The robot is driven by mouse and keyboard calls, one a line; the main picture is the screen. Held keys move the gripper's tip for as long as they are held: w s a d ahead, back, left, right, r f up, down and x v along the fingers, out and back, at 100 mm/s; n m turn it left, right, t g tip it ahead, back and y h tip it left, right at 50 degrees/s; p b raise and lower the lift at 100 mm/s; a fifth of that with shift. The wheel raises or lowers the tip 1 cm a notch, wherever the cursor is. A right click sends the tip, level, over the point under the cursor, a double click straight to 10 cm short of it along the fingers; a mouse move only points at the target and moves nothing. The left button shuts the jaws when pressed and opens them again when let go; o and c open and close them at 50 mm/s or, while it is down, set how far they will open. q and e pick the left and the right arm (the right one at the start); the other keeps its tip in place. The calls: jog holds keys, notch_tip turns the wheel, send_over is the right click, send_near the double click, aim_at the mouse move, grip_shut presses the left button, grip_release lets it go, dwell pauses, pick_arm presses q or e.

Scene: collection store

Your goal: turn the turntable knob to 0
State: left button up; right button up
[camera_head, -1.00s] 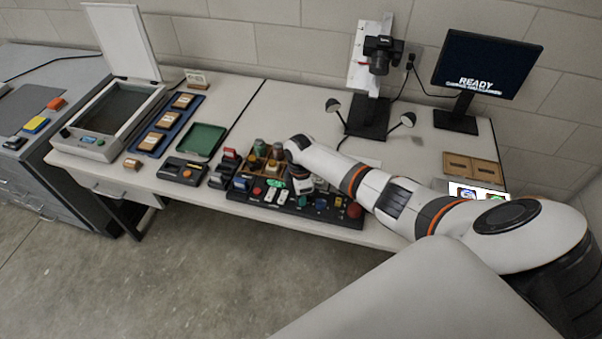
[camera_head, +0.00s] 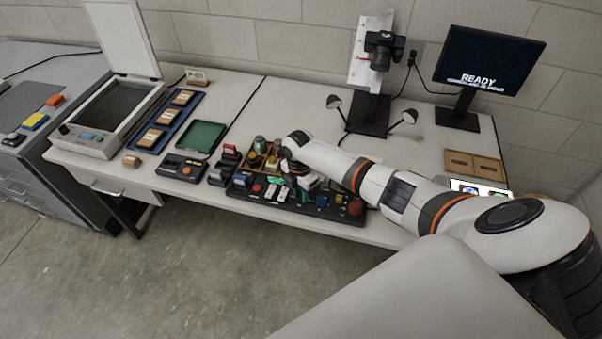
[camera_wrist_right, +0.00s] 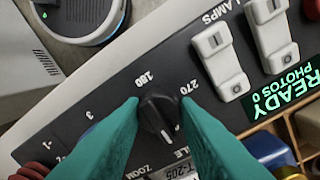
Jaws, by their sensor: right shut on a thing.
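The turntable knob (camera_wrist_right: 158,115) is a small black knob on the dark control panel (camera_wrist_right: 110,85), seen in the right wrist view. My right gripper (camera_wrist_right: 157,108) has its teal fingertips closed on either side of the knob. The printed marks 180 and 270 show beside the fingertips. The 0 mark is not visible, and I cannot tell which mark the knob points to. In the head view my right gripper (camera_head: 302,182) is low over the panel (camera_head: 345,216), and the arm hides the knob. My left gripper is not in view.
In the wrist view, white lamp switches (camera_wrist_right: 221,62) and a green READY display (camera_wrist_right: 285,88) lie close to the gripper. In the head view, a camera on a stand (camera_head: 382,52), a monitor (camera_head: 488,62) and a green tray (camera_head: 202,138) stand around the table.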

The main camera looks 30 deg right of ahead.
aim_at(300, 192)
jog(key=o, duration=1)
jog(key=r, duration=1.2)
jog(key=shift+w+b, duration=0.3)
jog(key=shift+b, duration=0.1)
jog(key=shift+a+f, duration=0.1)
